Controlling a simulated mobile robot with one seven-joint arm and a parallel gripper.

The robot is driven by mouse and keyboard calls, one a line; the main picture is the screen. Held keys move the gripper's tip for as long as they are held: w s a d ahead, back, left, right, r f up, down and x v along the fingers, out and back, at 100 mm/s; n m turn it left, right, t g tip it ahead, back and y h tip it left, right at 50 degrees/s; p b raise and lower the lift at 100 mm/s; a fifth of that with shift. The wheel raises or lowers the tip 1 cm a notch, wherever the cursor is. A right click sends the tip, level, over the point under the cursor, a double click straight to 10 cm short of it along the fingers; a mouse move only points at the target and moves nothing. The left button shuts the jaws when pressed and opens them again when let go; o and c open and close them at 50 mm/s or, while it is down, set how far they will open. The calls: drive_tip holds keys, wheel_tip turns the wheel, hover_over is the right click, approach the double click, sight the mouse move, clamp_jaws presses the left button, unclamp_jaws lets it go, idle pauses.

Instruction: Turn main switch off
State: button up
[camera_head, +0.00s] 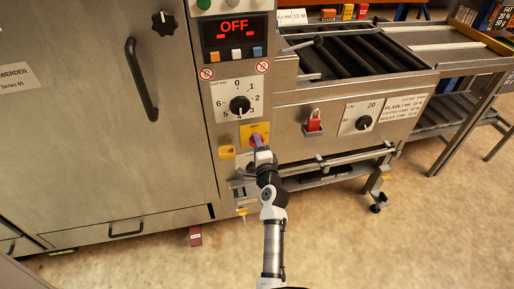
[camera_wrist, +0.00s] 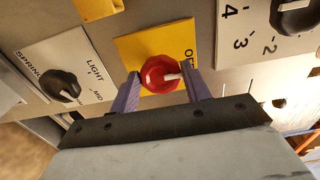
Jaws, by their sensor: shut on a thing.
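The main switch is a round red knob with a pale pointer bar on a yellow plate. It shows in the wrist view (camera_wrist: 160,74), and its yellow plate (camera_wrist: 130,46) carries a partly hidden label that appears to begin with "O". My gripper (camera_wrist: 160,88) has its two purple fingers on either side of the red knob, shut on it. In the head view my gripper (camera_head: 258,142) reaches the yellow plate (camera_head: 262,129) on the front panel and hides most of the knob. The display (camera_head: 233,34) above reads "OFF" in red.
A numbered dial (camera_head: 240,105) sits just above the switch. A yellow block (camera_head: 227,152) projects at the left of the plate. A knob marked "LIGHT" (camera_wrist: 62,86) is close by in the wrist view. A red padlock (camera_head: 314,120) hangs to the right.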

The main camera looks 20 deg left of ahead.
drive_tip(key=shift+r, duration=0.1)
idle(0.4)
drive_tip(key=o, duration=1)
drive_tip(key=shift+s, duration=0.1)
